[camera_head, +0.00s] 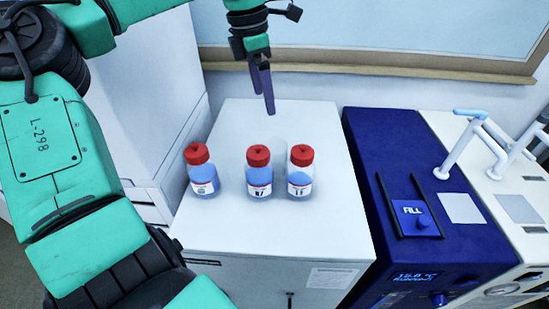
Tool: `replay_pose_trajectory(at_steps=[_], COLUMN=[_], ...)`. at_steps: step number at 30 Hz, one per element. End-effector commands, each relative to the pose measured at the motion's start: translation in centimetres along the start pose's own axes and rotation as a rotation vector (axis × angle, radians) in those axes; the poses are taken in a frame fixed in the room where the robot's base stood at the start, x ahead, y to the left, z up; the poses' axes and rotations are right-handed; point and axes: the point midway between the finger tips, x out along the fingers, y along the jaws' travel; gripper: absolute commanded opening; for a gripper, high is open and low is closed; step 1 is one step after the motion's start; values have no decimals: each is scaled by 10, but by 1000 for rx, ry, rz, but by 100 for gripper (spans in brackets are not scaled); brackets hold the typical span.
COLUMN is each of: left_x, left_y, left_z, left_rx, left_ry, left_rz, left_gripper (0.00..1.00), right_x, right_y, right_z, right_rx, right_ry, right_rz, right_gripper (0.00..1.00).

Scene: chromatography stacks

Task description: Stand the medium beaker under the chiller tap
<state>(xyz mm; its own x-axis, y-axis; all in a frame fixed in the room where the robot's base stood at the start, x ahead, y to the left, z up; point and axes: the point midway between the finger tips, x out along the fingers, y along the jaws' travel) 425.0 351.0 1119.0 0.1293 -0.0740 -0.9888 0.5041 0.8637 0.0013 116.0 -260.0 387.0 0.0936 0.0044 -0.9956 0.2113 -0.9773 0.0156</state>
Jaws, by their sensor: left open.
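The chiller (365,150) looks to be the dark blue unit right of centre, with a "FILL" panel (410,212) and a lit display reading about 15 °C. A white tap-like fitting with a light blue handle (462,145) stands near its right edge; I cannot tell which unit it belongs to. My left gripper (264,97) hangs at the top centre, purple fingers pointing down, open and empty. It is above the back of the white cabinet top, behind the bottles. My right gripper is not in view.
Three red-capped bottles of blue liquid, left (203,172), middle (259,172) and right (300,172), stand on the white cabinet (245,226). A cream unit (510,205) with another white fitting (515,155) is at right. A wooden ledge (380,66) runs behind.

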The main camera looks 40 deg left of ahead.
Motion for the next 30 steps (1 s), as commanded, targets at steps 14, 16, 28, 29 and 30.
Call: replay_pose_trajectory(at_steps=[14, 16, 28, 29, 30], left_x=[91, 103, 136, 136, 136], left_y=[-1, -2, -1, -1, -1], left_z=[1, 1, 2, 2, 2], left_rx=[1, 1, -1, -1, -1], left_ry=[3, 5, -1, -1, -1], left_rz=[-4, -6, -1, -1, -1], left_gripper=[100, 100, 96, 85, 69], right_x=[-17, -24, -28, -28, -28], right_y=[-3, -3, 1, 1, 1], right_z=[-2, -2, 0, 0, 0], right_rx=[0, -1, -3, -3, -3], right_ry=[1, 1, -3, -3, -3], right_rz=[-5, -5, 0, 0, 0], right_gripper=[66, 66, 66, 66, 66])
